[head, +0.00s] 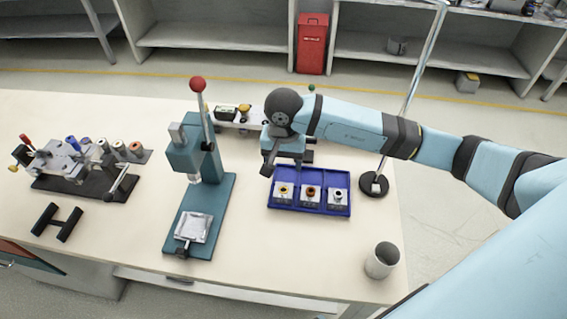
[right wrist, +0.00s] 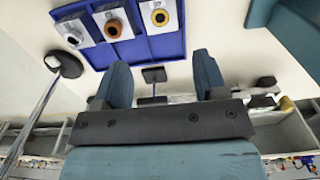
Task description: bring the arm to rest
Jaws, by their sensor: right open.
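My right gripper (head: 284,165) is over the table, above and behind the back edge of the blue tray (head: 310,209). In the right wrist view its two fingers (right wrist: 160,80) stand apart with nothing between them. The right arm reaches in from the right of the head view. The same tray (right wrist: 148,47) shows at the top of the right wrist view, apart from the fingers. My left gripper is not in either view.
A teal press (head: 205,190) with a red-knobbed lever stands left of the tray. A grey fixture (head: 75,165) is at far left. A grey cup (head: 382,260) stands at the front right corner. A metal pole on a round black base (head: 373,184) rises close to the right arm.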

